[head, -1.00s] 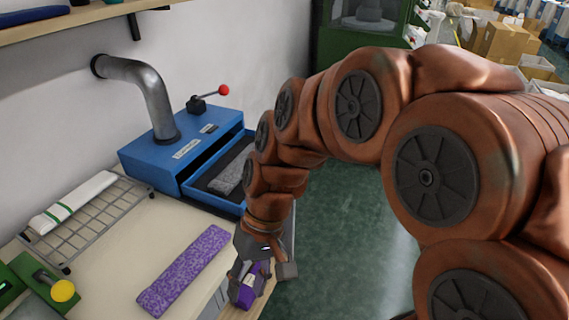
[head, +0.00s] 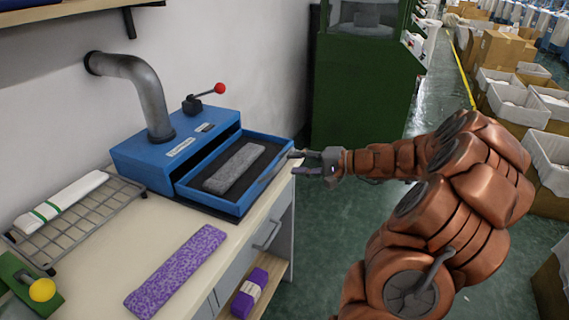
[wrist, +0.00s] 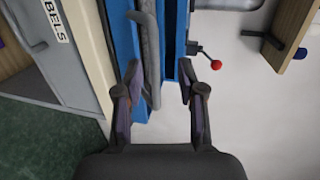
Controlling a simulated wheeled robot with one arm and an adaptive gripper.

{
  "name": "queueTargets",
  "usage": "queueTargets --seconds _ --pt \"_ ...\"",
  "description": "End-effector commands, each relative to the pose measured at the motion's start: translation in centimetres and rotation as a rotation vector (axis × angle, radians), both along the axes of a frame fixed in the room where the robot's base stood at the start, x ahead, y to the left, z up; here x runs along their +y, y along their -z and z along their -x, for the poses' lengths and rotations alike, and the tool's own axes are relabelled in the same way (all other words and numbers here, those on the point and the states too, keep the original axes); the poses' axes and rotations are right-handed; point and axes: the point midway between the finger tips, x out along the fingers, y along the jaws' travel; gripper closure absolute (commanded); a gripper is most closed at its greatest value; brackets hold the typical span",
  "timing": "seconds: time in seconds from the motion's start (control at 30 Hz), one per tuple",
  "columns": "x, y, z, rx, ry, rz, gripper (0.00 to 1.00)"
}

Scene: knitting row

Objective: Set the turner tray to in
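The blue turner (head: 170,150) stands on the bench against the wall. Its blue tray (head: 208,202) is out towards the bench front, with a grey knitted piece (head: 234,168) lying on its dark floor. My gripper (head: 292,163) is open and empty at the right end of the tray, close to its rim; I cannot tell whether it touches. The turner's lever has a red knob (wrist: 216,65), also visible in the head view (head: 219,88).
A purple knitted piece (head: 176,270) lies on the bench (head: 225,245). A wire rack (head: 75,230) holds a white piece at left. A banded purple bundle (head: 250,293) sits on a shelf below. A green cabinet (head: 360,90) stands behind. Green floor is free beside the bench.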

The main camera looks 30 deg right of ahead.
Motion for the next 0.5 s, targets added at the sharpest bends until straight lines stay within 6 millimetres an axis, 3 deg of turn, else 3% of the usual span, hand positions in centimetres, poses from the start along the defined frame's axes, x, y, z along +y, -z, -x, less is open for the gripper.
queueTargets --seconds 0.1,0.2,0.5 --pt "-2.8 0.6 0.2 -0.024 0.063 -0.016 0.61" --pt "-3.6 0.8 0.0 -0.032 0.082 -0.019 0.61" --pt "-1.6 1.4 -3.0 -0.031 0.079 -0.020 0.61"
